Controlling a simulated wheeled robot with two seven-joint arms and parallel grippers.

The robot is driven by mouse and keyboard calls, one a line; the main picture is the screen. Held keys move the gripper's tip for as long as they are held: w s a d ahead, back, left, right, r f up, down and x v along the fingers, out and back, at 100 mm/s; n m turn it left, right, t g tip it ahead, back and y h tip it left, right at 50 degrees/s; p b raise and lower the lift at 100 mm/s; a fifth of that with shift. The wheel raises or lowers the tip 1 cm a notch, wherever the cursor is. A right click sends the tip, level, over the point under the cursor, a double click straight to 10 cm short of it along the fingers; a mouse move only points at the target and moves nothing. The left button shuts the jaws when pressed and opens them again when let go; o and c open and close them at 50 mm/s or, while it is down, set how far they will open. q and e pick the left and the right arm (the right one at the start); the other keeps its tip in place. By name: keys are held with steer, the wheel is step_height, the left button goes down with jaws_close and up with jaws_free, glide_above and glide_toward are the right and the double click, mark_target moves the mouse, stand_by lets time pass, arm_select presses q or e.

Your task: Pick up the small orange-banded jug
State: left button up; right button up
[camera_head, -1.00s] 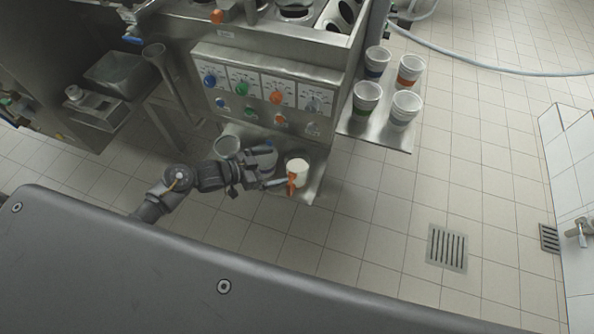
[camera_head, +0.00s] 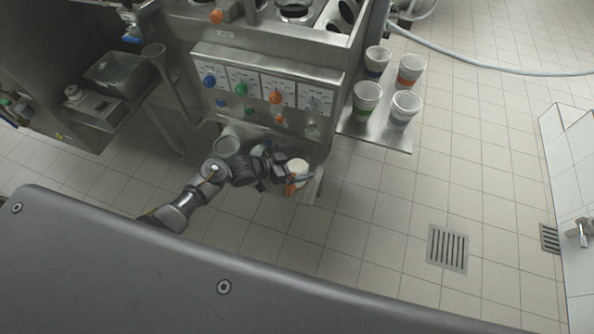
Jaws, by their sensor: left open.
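The small orange-banded jug (camera_head: 298,167) stands on the low metal shelf (camera_head: 310,188) at the front of the machine. It is white on top, with an orange handle (camera_head: 291,188) facing me. My left gripper (camera_head: 292,176) is open at the jug. One finger shows on the near side by the handle, and the other is partly hidden, so I cannot tell if the fingers touch it. Another, larger grey jug (camera_head: 227,146) stands on the same shelf to the left, partly behind my arm. My right gripper is out of view.
The machine's panel (camera_head: 265,90) with coloured knobs rises just behind the shelf. Several banded cups (camera_head: 366,97) stand on a side shelf (camera_head: 385,139) at the right. The tiled floor in front is clear.

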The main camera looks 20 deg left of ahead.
arm_select(q)
steer(key=c, duration=1.7)
steer(key=shift+r, duration=0.15)
